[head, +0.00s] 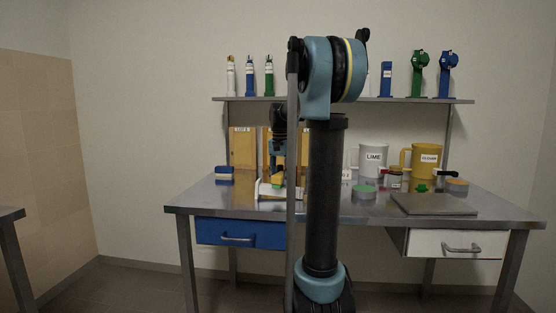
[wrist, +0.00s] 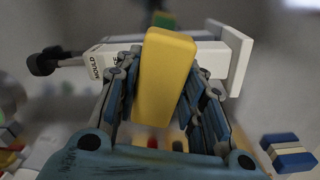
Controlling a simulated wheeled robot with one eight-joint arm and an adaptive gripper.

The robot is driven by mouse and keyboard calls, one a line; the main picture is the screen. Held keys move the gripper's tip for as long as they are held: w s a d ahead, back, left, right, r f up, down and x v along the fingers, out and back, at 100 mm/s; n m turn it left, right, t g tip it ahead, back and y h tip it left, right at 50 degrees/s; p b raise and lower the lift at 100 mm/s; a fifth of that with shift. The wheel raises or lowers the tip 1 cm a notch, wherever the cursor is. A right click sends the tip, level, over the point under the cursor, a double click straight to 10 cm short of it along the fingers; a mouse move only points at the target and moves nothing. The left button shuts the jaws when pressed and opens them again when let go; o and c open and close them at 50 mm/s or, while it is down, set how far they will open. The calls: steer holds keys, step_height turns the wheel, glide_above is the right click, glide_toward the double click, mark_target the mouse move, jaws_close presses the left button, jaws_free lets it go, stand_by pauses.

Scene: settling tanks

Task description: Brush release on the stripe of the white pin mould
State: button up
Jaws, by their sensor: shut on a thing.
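My gripper (wrist: 162,85) is shut on a yellow block-like handle (wrist: 165,70), which looks like the brush. Its bristle end is hidden in the wrist view. The white pin mould (wrist: 222,58) lies behind the handle, with a black label reading "MOULD" and a wide white end plate at right. I cannot tell whether the brush touches it, and the stripe is not clearly visible. In the head view my gripper (head: 278,163) is low over the table, above the white mould (head: 268,191), partly hidden by my arm.
The steel table (head: 190,197) holds a blue-and-white block (head: 224,173) at left. A LIME mug (head: 374,158), a yellow mug (head: 424,158), a green-topped tub (head: 364,191) and a grey plate (head: 434,204) are at right. Bottles stand on the shelf (head: 400,100).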

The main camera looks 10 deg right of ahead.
steer(key=shift+s+d, duration=0.25)
steer(key=shift+d, duration=0.4)
steer(key=shift+w+a+r, duration=0.1)
steer(key=shift+w+a, duration=0.2)
steer(key=shift+a, duration=0.55)
steer(key=shift+w+a, duration=0.25)
steer(key=shift+a, duration=0.6)
steer(key=shift+w+r, duration=0.1)
steer(key=shift+w, duration=0.05)
steer(key=d, duration=0.2)
steer(key=s+d, duration=0.1)
steer(key=shift+d+f, duration=0.2)
steer(key=shift+f, duration=0.05)
steer(key=shift+s+d, duration=0.15)
steer(key=shift+d, duration=0.15)
steer(key=shift+a+r, duration=0.15)
steer(key=shift+a, duration=0.65)
steer(key=shift+w+a, duration=0.3)
steer(key=shift+a, duration=0.25)
steer(key=shift+w+a, duration=0.3)
steer(key=shift+a, duration=0.25)
steer(key=shift+w+a+r, duration=0.1)
steer(key=shift+r, duration=3.9)
